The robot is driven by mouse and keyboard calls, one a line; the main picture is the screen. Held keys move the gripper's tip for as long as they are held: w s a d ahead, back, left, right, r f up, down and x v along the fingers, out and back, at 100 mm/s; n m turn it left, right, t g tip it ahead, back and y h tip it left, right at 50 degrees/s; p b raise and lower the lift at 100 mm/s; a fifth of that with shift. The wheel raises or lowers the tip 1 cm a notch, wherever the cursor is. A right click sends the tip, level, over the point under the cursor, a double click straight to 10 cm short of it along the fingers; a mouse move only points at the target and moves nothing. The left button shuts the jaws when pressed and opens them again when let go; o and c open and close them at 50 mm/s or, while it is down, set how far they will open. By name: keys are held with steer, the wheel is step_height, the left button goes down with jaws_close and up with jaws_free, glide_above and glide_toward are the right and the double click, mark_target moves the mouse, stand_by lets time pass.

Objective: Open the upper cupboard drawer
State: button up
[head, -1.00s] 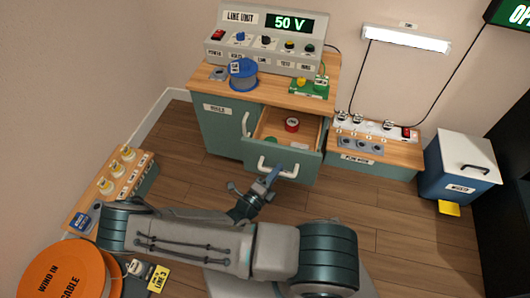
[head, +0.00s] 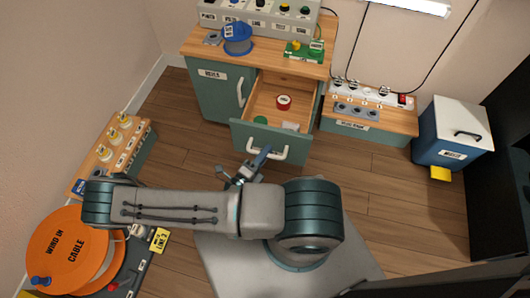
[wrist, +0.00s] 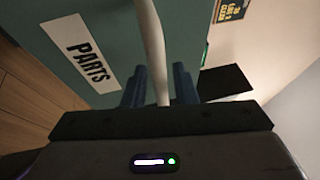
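The upper drawer (head: 300,149) of the green cupboard (head: 212,98) stands pulled well out, with its inside in view. Its white bar handle (head: 283,153) is on the front panel. It also shows in the wrist view (wrist: 152,40), beside a label reading PARTS (wrist: 80,50). My gripper (head: 260,160) is at the handle, and in the wrist view its two blue fingers (wrist: 159,88) stand on either side of the bar, closed about it. A red roll (head: 283,102), a green item (head: 260,120) and a pale item (head: 290,127) lie in the drawer.
The cupboard door has its own white handle (head: 240,92). A low wooden-topped unit (head: 395,122) and a blue bin (head: 455,135) stand to the right. A plug rack (head: 125,150) and an orange cable reel (head: 60,250) are at left. The wooden floor (head: 370,190) right of the drawer is clear.

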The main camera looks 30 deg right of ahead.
steer(key=shift+o, duration=0.2)
steer(key=shift+a, duration=0.1)
steer(key=p+v, duration=0.1)
steer(key=v, duration=1.2)
steer(key=shift+s+a+p, duration=0.25)
steer(key=shift+a+p, duration=0.05)
steer(key=shift+p, duration=0.05)
steer(key=shift+r, duration=0.1)
steer(key=w+r+m+g+y+p, duration=0.2)
steer(key=r+m+g+y+p, duration=0.35)
steer(key=r+m, duration=0.8)
steer(key=w+r+m+g+y+p, duration=0.25)
steer(key=r+m+g+p, duration=0.55)
steer(key=r, duration=1.1)
steer(key=s+d+r+m+t+y+p, duration=0.1)
steer(key=d+r+m+t+y+p, duration=0.1)
steer(key=r+m, duration=0.4)
steer(key=s+d+r+m+t+y+p, duration=0.1)
steer(key=r+m+p, duration=0.5)
steer(key=r, duration=0.8)
steer(key=s+d+r+m+t+y+p, duration=0.1)
steer(key=d+r+m+t+y+p, duration=0.3)
steer(key=r+m+y, duration=0.3)
steer(key=p+v, duration=0.1)
steer(key=v, duration=0.3)
steer(key=shift+w, duration=0.35)
steer(key=shift+s+t, duration=0.1)
steer(key=shift+t, duration=0.15)
